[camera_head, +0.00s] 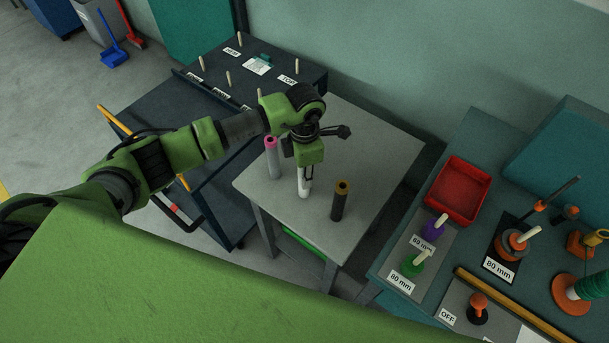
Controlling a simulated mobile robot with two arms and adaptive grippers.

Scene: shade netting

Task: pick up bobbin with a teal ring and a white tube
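A bobbin with a white tube (303,187) stands upright on the grey table, directly below my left gripper. Its top is hidden by the gripper, so no teal ring shows. My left gripper (308,168) points down over this tube, with a dark finger along its right side. I cannot tell whether its fingers are open or closed on the tube. My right gripper is not in view.
On the grey table (375,150), a pink-ringed pale bobbin (271,158) stands left and a yellow-ringed dark bobbin (341,200) right. A dark cart with pegs (310,77) adjoins at left. The right bench holds a red bin (459,190) and spindles.

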